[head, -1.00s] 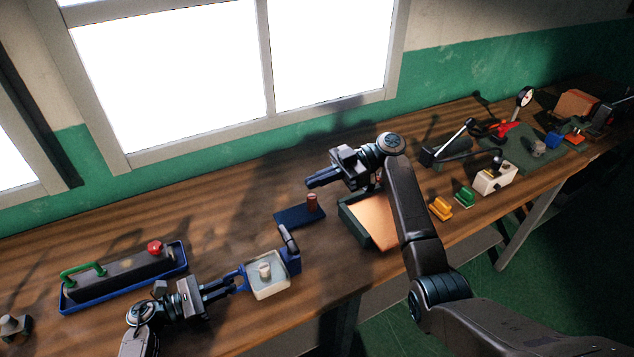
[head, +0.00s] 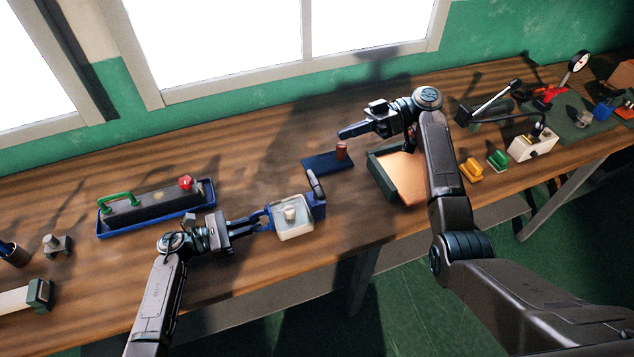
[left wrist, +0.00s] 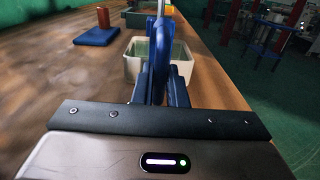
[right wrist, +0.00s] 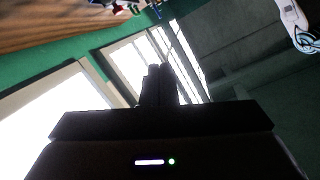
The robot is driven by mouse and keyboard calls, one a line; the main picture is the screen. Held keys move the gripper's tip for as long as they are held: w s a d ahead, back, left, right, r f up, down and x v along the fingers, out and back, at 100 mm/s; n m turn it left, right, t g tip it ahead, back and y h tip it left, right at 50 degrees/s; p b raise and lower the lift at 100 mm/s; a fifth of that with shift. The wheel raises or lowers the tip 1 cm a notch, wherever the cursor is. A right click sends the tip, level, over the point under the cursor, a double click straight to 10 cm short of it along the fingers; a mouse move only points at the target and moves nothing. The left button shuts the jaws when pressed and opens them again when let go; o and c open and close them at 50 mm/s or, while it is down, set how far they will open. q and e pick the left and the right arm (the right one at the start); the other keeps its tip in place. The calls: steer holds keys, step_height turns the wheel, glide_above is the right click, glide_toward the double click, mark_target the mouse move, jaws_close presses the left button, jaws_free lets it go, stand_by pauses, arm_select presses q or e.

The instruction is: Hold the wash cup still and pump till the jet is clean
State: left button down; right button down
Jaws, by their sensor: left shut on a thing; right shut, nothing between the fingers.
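The wash cup (head: 297,233) is a white, square, open cup on the bench, with a pale inside and a short whitish piece (head: 290,213) standing in it. My left gripper (head: 264,219) is shut on a blue tab at the cup's left side. In the left wrist view its blue fingers cover part of the cup (left wrist: 132,67). I cannot make out a jet. My right gripper (head: 342,134) is shut and empty, held above the bench, apart from the pump.
A blue pad (head: 318,164) with a red-brown cylinder (head: 342,150) lies beyond the pump. A green-edged tray (head: 385,184) is at its right. A blue tray (head: 205,202) with a green-handled dark block is at the left. The bench's front edge is close to the cup.

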step_height(320, 180, down, 2)
steer(key=m, duration=0.7)
steer(key=m+h, duration=0.4)
steer(key=m, duration=1.9)
glide_toward(315, 190)
steer(key=w+a+f, duration=0.2)
steer(key=a+f, duration=0.4)
steer(key=f, duration=0.1)
steer(key=shift+w, duration=0.3)
steer(key=shift+n, duration=0.3)
step_height(315, 190, up, 6)
steer(key=shift+a+f, duration=0.1)
steer(key=shift+w, duration=0.1)
